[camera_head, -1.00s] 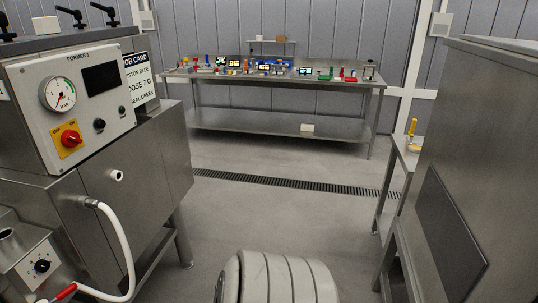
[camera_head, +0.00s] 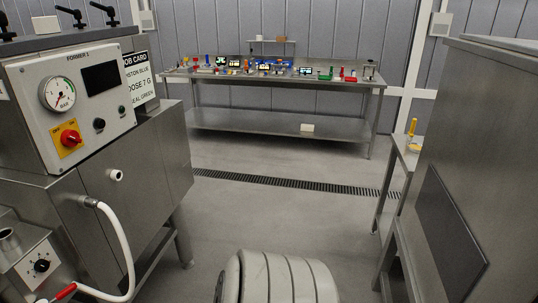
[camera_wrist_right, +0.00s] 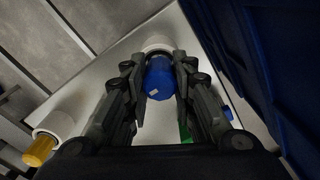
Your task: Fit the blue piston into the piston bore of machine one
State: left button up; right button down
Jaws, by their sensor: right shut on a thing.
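In the right wrist view my right gripper (camera_wrist_right: 160,85) is shut on the blue piston (camera_wrist_right: 159,77), a short blue cylinder with a white part (camera_wrist_right: 157,44) at its far end. The fingers sit on both sides of it, above a pale surface. In the head view machine one, marked FORMER 1 (camera_head: 75,93), stands at the left. A round metal opening (camera_head: 8,236) shows at its lower left edge; I cannot tell whether it is the piston bore. The job card (camera_head: 138,82) reads piston blue, dose 7 g, seal green. My left gripper is not in view.
A steel bench (camera_head: 280,80) with several small parts stands at the back. A steel cabinet (camera_head: 480,150) fills the right. In the wrist view a white and yellow part (camera_wrist_right: 48,135) and blue walls (camera_wrist_right: 235,60) are near.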

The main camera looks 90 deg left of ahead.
jog(key=shift+r, duration=0.45)
dwell(0.6)
jog(key=shift+r, duration=0.1)
jog(key=shift+r+p, duration=1.45)
jog(key=shift+r, duration=2.3)
jog(key=shift+s, duration=0.1)
